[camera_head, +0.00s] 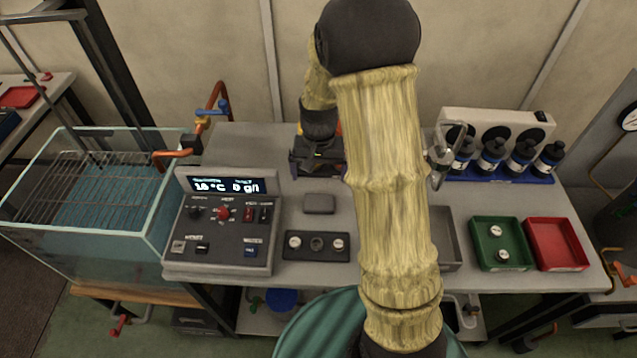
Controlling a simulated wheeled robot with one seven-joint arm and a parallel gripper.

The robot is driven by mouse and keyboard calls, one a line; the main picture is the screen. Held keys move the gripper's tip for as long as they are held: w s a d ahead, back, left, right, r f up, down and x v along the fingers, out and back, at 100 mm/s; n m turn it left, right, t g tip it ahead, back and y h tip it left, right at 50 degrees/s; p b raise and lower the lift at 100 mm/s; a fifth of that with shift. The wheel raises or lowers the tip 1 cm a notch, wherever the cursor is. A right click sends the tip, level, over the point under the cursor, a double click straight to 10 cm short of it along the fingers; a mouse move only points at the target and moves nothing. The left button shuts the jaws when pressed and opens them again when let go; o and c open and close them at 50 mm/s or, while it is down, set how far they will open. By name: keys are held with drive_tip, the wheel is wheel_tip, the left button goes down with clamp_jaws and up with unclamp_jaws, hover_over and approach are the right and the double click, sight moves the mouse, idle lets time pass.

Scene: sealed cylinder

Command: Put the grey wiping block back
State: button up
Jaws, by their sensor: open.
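The grey wiping block (319,204), small with rounded corners, lies flat on the grey bench top (291,213), right of the control panel. My gripper (317,172) is behind the block in the picture, apart from it. It is open, and I see nothing held in it. My arm, in a yellowish sleeve, crosses the middle of the view and hides part of the bench and of what stands behind the gripper. I cannot make out a marked resting place for the block.
A dark holder with round pieces (316,246) sits in front of the block. The control panel (222,225) and a glass water tank (90,210) are left. Right are a grey tray (446,240), a green tray (487,260), a red tray (556,245) and a bottle rack (497,176).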

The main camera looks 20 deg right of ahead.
drive_tip(key=shift+r, duration=0.3)
idle(0.4)
drive_tip(key=s+r+n+t, duration=0.1)
drive_tip(key=s+r, duration=0.2)
drive_tip(key=s, duration=0.4)
drive_tip(key=s+r+n+t, duration=0.1)
drive_tip(key=s+r+n, duration=0.1)
drive_tip(key=s, duration=0.5)
drive_tip(key=shift+s+r+n+t, duration=0.15)
drive_tip(key=shift+r+n+t, duration=0.15)
drive_tip(key=shift+r, duration=0.4)
drive_tip(key=shift+c, duration=0.5)
